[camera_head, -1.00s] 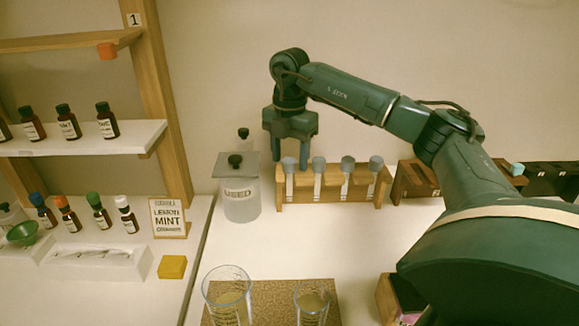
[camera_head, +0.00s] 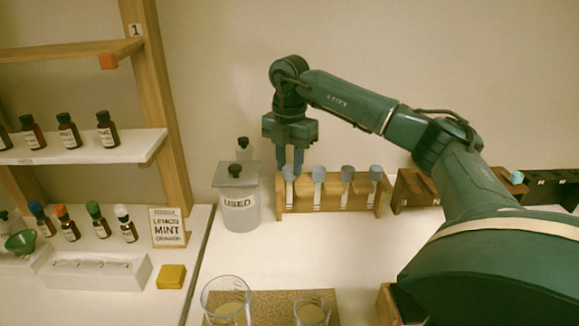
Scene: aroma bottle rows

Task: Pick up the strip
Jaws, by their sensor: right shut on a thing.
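A wooden rack (camera_head: 332,199) stands at the back of the white counter. It holds several pale strips in a row, each with a grey-blue top. My right gripper (camera_head: 290,166) points straight down over the rack's left end. Its fingers are shut on the leftmost strip (camera_head: 289,190) near its grey-blue top. That strip is upright and its lower part is still in the rack. The other strips, such as the second one (camera_head: 318,190), stand untouched to the right. My left gripper is not in view.
A lidded jar labelled USED (camera_head: 239,212) stands close left of the rack. Dark holders (camera_head: 415,190) stand to the right. Two glass beakers (camera_head: 226,302) are on a cork mat in front. Shelves with bottles (camera_head: 68,130) are at the left.

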